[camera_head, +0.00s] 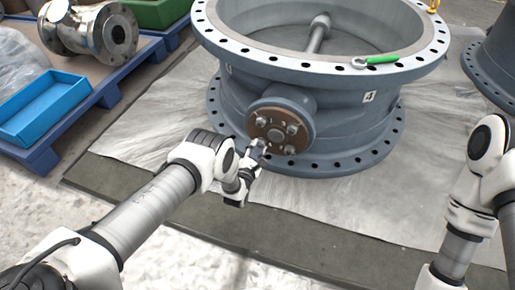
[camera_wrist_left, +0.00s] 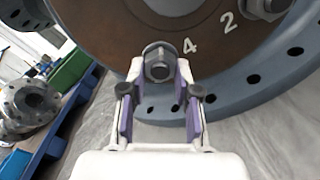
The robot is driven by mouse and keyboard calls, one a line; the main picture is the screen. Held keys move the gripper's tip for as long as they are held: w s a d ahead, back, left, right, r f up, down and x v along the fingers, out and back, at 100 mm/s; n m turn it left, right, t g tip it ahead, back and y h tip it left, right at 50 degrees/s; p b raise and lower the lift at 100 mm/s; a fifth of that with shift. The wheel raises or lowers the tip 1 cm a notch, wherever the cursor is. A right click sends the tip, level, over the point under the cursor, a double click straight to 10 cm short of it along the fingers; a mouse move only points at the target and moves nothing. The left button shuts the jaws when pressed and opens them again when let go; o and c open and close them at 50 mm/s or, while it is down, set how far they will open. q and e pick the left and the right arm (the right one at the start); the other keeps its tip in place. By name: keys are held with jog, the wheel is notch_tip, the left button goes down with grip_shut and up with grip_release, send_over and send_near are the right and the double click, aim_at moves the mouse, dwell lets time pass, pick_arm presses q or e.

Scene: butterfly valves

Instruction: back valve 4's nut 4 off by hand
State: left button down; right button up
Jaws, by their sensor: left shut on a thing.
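Valve 4 (camera_head: 300,95) is a large blue-grey butterfly valve lying flat, with a white 4 label (camera_head: 369,96) on its body. Its round brown cover plate (camera_head: 275,136) faces me and carries several nuts. In the left wrist view, nut 4 (camera_wrist_left: 158,66) is a steel hex nut on a stud, beside a painted 4 on the brown plate (camera_wrist_left: 105,35). My left gripper (camera_head: 257,149) is shut on nut 4, its purple-padded fingers (camera_wrist_left: 158,82) on either side of it. In the head view the gripper partly hides this nut. My right arm shows at the right, but its gripper is out of view.
A green-handled tool (camera_head: 376,60) lies on the valve's top flange. At the left, a blue pallet (camera_head: 118,85) bears a blue tray (camera_head: 42,105) and a steel valve body (camera_head: 90,32). Another grey valve (camera_head: 494,65) stands at the right edge. The floor sheet (camera_head: 340,205) before the valve is clear.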

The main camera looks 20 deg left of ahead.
pick_arm(q)
jog(key=c, duration=0.8)
grip_release()
jog(key=shift+c, duration=0.2)
jog(key=s, duration=1.2)
jog(key=shift+a, duration=0.2)
